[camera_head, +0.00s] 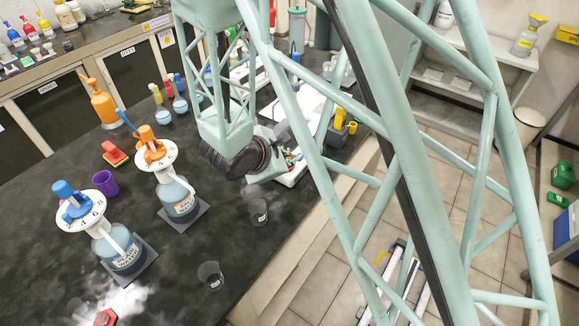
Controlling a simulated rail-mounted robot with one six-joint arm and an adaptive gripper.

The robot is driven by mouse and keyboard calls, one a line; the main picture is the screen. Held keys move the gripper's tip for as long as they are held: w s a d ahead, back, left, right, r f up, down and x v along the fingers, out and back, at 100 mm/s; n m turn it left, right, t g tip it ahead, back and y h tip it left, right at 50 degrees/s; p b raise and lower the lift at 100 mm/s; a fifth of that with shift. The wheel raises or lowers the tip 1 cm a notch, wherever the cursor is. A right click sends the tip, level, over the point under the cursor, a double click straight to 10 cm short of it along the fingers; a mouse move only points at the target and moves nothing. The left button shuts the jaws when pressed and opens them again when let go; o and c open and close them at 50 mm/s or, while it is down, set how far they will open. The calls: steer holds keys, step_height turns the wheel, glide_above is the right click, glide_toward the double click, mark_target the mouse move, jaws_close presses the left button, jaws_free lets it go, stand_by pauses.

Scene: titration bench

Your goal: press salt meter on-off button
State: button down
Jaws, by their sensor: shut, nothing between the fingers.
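My arm comes down over the dark bench, and its black wrist joint sits above the bench's right part. My gripper's fingers are hidden behind my own arm links, so I cannot see them or what they touch. I cannot make out the salt meter or its button for certain. A white flat tray or device (292,180) with small coloured items shows partly beside my wrist, near the bench's right edge. My arm covers much of it.
Two bottles with dispenser tops, one blue (122,248) and one orange (178,195), stand on the left. Clear beakers (259,212) (211,275) stand near the front edge. A purple cup (105,182) and orange wash bottle (102,105) stand farther left. The front middle bench is mostly clear.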

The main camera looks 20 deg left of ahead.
mark_target(290, 168)
steer(key=shift+f+b, duration=0.9)
steer(key=shift+b, duration=0.75)
stand_by(1.8)
steer(key=shift+r, duration=0.15)
stand_by(0.3)
steer(key=shift+r, duration=0.75)
steer(key=shift+r+p, duration=1.2)
steer(key=shift+r, duration=1.3)
steer(key=shift+d, duration=0.1)
